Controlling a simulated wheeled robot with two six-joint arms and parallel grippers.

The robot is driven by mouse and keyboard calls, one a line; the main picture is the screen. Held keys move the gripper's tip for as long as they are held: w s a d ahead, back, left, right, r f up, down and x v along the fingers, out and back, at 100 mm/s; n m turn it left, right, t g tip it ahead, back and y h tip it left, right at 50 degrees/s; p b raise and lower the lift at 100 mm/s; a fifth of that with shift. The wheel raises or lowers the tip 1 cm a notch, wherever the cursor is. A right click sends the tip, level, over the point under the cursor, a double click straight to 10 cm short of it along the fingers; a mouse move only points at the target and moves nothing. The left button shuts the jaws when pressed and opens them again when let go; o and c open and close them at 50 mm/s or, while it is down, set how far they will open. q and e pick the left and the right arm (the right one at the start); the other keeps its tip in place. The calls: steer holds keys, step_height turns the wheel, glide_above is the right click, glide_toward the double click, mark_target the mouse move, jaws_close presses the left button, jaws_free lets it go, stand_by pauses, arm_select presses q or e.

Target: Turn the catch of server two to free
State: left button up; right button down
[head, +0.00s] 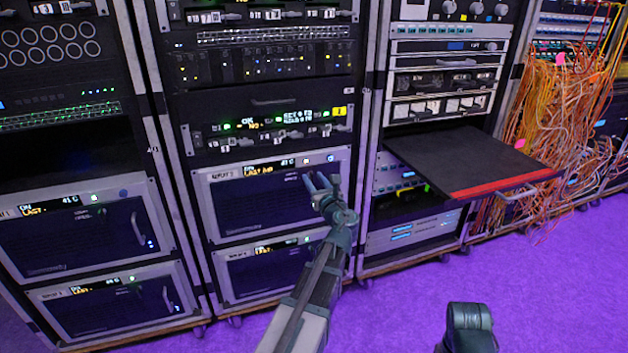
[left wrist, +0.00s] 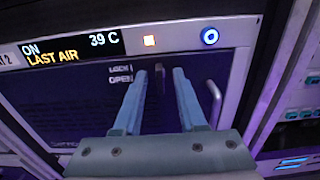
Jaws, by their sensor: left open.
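Server two (head: 230,213) is the dark-doored unit in the middle rack, with a lit display reading ON and LAST AIR (left wrist: 70,50). Its catch (left wrist: 159,79) is a small dark upright piece near the door's top right, beside the printed words LOCK and OPEN (left wrist: 120,73). My left gripper (head: 318,182) is open in front of the door's upper right. In the left wrist view its two fingers (left wrist: 157,75) stand either side of the catch. I cannot tell whether they touch it. In the head view the gripper hides the catch.
A door handle (left wrist: 216,104) is close to the right finger. A black shelf (head: 470,160) juts from the right rack. Loose orange cables (head: 560,120) hang farther right. Purple floor (head: 560,290) is clear.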

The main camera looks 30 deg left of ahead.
arm_select(q)
steer(key=shift+w+a, duration=0.1)
jaws_close()
steer(key=shift+n, duration=0.3)
stand_by(0.4)
steer(key=n, duration=0.8)
steer(key=shift+a+n, duration=0.1)
steer(key=shift+n, duration=0.2)
steer(key=n, duration=0.4)
steer(key=shift+f, duration=0.1)
steer(key=shift+n, duration=2.2)
steer(key=shift+s+n, duration=0.2)
steer(key=shift+n, duration=0.1)
